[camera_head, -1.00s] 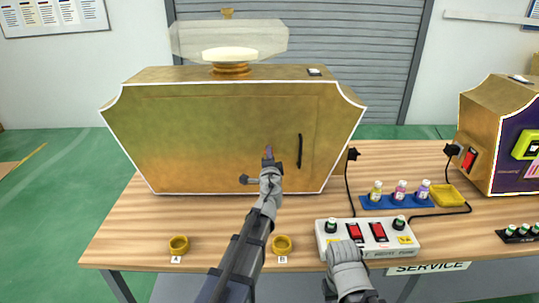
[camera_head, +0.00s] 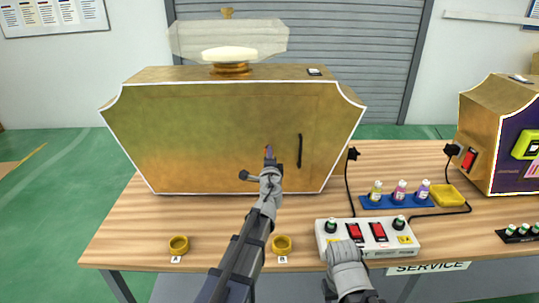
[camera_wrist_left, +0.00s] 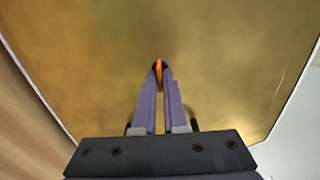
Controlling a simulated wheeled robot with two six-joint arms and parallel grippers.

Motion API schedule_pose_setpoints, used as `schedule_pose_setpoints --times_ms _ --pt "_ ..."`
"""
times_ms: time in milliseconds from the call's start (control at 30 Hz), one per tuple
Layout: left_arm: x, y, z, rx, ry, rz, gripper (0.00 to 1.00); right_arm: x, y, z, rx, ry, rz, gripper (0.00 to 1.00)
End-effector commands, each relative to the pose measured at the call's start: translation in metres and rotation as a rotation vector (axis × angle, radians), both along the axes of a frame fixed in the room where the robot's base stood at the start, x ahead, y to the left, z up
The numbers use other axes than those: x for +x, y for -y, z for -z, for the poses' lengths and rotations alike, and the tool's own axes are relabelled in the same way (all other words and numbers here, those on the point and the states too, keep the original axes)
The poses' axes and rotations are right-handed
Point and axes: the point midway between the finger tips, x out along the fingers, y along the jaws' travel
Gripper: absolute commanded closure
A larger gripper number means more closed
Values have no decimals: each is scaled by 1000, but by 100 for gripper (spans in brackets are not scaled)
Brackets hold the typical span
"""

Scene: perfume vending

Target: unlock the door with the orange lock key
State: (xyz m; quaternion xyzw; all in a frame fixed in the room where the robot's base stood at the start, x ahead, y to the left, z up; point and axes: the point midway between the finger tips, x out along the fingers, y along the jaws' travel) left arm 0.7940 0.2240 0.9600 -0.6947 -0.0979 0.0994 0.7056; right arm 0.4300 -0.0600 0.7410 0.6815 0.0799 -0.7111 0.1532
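The door is the broad gold front panel (camera_head: 200,140) of the large white-edged cabinet. A dark upright handle (camera_head: 299,150) is on its right part. My left gripper (camera_head: 268,152) is at the door, left of the handle. In the left wrist view its fingers (camera_wrist_left: 159,90) are closed together on the orange lock key (camera_wrist_left: 159,70), which shows as a small orange piece at the fingertips. The keyhole is hidden, so I cannot tell how deep the key sits. My right gripper (camera_head: 346,254) is over the front of the white switch box; its fingers are not clear.
The white switch box (camera_head: 326,240) has red switches and green-topped knobs. Several small bottles (camera_head: 400,190) stand on a blue tray (camera_head: 369,203) beside a yellow dish (camera_head: 446,195). Two gold rings (camera_head: 179,244) lie at the front edge. A dark cable (camera_head: 348,190) runs right of the cabinet.

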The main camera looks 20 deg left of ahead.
Motion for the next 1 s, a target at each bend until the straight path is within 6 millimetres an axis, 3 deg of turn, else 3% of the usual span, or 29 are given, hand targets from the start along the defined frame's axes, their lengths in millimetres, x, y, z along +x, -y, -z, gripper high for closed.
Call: schedule_pose_setpoints --times_ms 33,233,667,1000 --pt "0 0 0 0 0 1 85 0 0 0 0 0 0 50" --pt "0 0 0 0 0 1 63 0 0 0 0 0 0 50" --pt "-9 2 0 -1 0 1 62 0 0 0 0 0 0 50" --pt "-59 16 0 -1 0 2 62 0 0 0 0 0 0 50"
